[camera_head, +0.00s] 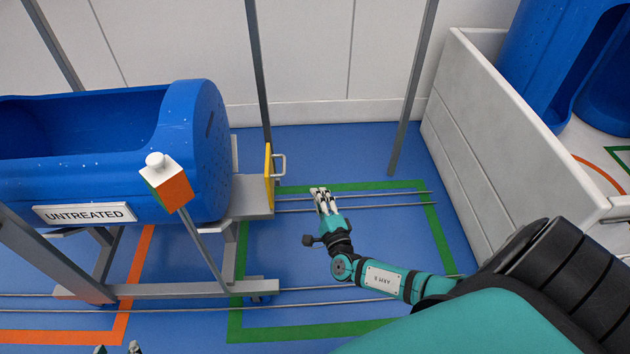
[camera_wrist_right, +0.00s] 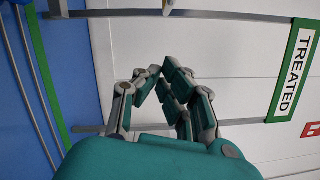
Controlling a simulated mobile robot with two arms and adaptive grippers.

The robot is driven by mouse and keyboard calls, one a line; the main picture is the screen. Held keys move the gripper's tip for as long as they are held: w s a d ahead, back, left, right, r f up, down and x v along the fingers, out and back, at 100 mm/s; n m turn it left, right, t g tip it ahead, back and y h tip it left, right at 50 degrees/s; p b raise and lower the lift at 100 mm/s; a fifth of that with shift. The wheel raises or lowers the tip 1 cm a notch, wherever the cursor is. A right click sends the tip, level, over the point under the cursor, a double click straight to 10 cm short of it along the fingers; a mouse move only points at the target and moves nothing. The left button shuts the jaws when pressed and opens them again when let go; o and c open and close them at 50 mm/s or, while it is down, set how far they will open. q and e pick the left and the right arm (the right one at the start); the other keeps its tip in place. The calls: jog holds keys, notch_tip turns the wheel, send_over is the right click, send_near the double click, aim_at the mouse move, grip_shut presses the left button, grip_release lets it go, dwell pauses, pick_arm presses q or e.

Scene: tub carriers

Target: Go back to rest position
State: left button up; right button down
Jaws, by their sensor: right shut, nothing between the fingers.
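My right gripper (camera_head: 320,192) is over the blue floor near the middle of the head view, to the right of the blue tub's carrier. Its fingers are shut and hold nothing. In the right wrist view its fingers (camera_wrist_right: 152,76) come together in front of a pale wall. It is apart from the yellow plate with a grey handle (camera_head: 270,178) at the carrier's end. Small dark tips at the bottom edge of the head view look like my left gripper (camera_head: 118,349); most of it is out of frame.
A blue tub (camera_head: 205,150) labelled UNTREATED sits on a grey metal carrier (camera_head: 200,289) at left. An orange and white box (camera_head: 168,185) tops a post. A white-walled enclosure (camera_head: 475,150) stands at right. A TREATED sign (camera_wrist_right: 294,75) shows. Rails and green floor lines cross the floor.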

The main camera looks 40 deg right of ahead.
pick_arm(q)
jog(key=shift+s+a+f+g, duration=0.2)
jog(key=shift+s+f+g, duration=0.25)
jog(key=shift+s, duration=0.1)
pick_arm(e)
jog(key=shift+s+a, duration=0.15)
jog(key=shift+s, duration=0.4)
